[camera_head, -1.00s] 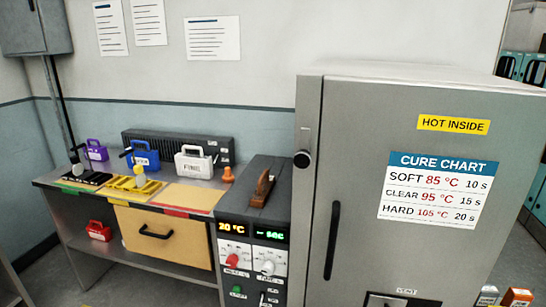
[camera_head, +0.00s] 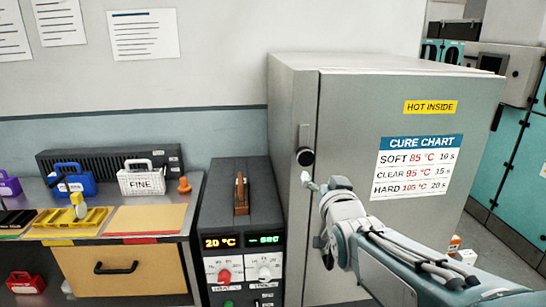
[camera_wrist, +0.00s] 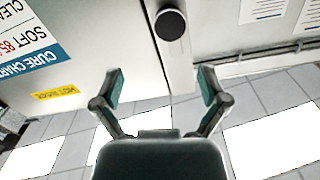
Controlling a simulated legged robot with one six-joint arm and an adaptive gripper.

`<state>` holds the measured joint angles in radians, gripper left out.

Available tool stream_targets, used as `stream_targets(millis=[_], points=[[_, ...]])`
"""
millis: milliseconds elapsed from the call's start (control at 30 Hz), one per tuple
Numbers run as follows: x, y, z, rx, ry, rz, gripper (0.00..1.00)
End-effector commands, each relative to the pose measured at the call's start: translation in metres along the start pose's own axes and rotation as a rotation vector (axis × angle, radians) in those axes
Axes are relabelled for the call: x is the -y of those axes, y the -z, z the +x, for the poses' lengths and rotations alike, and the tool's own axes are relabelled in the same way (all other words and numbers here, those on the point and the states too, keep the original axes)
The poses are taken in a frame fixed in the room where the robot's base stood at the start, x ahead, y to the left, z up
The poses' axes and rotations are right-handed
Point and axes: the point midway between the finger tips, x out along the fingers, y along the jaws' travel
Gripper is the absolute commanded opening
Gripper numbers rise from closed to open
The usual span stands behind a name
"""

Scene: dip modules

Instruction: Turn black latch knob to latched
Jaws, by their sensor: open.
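The black latch knob (camera_head: 305,157) is round and sits on a grey plate at the left edge of the oven door (camera_head: 352,110). It shows in the wrist view too, as a dark disc (camera_wrist: 170,24) at the top, beyond my fingertips. My gripper (camera_head: 322,184) is just below the knob in the head view. In the wrist view my gripper (camera_wrist: 162,84) has its two fingers spread, with nothing between them. The knob is apart from the fingers there. My arm covers part of the door below the knob, including most of the black door handle.
A control box (camera_head: 240,215) with a red knob and lit displays stands left of the oven. A workbench (camera_head: 195,195) with coloured cases and trays is farther left. A cure chart (camera_head: 418,165) and a yellow label (camera_head: 430,107) are on the door. Teal cabinets stand at right.

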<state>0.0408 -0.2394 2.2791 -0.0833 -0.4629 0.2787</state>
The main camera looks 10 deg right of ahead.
Motion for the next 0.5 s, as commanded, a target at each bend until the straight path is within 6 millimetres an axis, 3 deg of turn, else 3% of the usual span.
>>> stream_targets(millis=[167,500], points=[[0.009,-0.001,0.010,-0.008,0.005,-0.005,0.93],[0.012,-0.002,0.063,-0.005,0.005,-0.008,0.93]])
